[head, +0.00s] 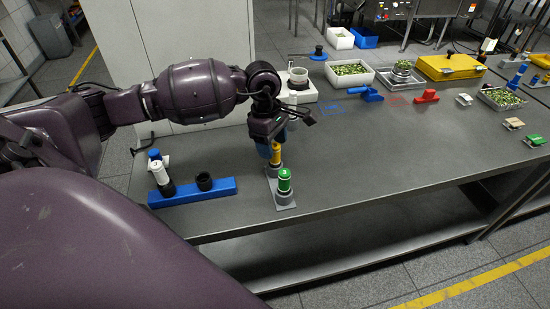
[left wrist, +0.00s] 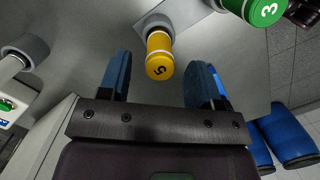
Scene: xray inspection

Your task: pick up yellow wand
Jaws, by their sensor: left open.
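The yellow wand (head: 276,154) stands in a grey holder (head: 272,171) on the steel table. In the left wrist view the yellow wand (left wrist: 159,55) shows its top end with a black number 5. My left gripper (head: 273,140) is directly above and around the yellow wand's near side in the head view. In the left wrist view my left gripper (left wrist: 158,82) is open, with a blue finger on each side and the wand's end between or just ahead of them. Whether they touch is not clear. My right gripper is not in view.
A blue rack (head: 222,187) with black cups and a white wand (head: 159,173) is to the left. A white machine (head: 298,91) stands behind. The table's front right is clear.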

